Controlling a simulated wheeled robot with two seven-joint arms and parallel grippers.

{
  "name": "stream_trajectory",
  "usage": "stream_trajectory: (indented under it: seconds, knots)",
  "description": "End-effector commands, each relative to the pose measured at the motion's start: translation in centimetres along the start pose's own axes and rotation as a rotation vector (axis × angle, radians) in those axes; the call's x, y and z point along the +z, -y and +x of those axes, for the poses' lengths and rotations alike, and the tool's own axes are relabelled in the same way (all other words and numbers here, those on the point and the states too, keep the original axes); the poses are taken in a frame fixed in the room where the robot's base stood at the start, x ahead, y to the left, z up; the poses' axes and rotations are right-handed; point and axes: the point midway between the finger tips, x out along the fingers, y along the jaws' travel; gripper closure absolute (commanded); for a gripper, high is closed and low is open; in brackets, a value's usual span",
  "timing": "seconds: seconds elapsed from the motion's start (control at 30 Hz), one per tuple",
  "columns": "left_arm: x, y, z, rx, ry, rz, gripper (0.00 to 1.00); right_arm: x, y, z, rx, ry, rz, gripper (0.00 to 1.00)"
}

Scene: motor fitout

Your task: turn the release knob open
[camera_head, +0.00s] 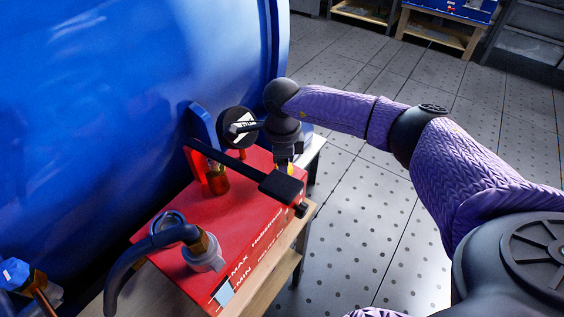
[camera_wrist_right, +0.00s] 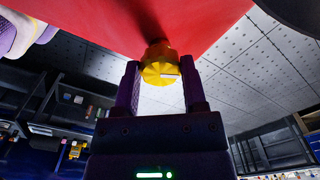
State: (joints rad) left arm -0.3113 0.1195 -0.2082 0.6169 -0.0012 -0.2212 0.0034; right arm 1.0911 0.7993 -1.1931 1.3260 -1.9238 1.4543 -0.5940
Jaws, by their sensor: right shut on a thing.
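The release knob is a round yellow knob (camera_wrist_right: 160,71) with a pale mark on its face, on a brass-coloured stem at the red housing (camera_wrist_right: 150,20) in the right wrist view. My right gripper (camera_wrist_right: 161,66) is shut on this knob, one dark finger on each side of it. Most of the knob is hidden there. My left gripper is not in view.
A black lever (camera_head: 262,178) crosses above the red box, close to the right gripper. A round gauge (camera_head: 237,128) stands behind it. A dark hose (camera_head: 135,262) joins a fitting at the front. A large blue tank (camera_head: 110,90) fills the left; open floor (camera_head: 360,210) lies right.

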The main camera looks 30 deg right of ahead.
Motion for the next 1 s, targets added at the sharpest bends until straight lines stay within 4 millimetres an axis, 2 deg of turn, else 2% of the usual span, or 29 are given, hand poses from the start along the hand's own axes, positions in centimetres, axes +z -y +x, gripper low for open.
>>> stream_trajectory:
  seconds: [0.23,0.7,0.73,0.9,1.0]
  knots:
    - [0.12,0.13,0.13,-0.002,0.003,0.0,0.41,0.02,0.04,-0.07,-0.002,0.002,-0.059,1.0]
    - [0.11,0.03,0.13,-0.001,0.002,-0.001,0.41,0.03,0.04,-0.09,-0.003,0.002,-0.071,1.0]
    - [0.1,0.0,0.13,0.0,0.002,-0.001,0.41,0.02,0.04,-0.09,-0.003,0.002,-0.071,0.44]
    - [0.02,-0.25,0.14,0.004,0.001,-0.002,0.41,0.02,0.02,-0.07,-0.002,0.001,-0.07,0.1]
    - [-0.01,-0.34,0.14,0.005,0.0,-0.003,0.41,0.01,0.01,-0.05,-0.001,0.001,-0.07,0.1]
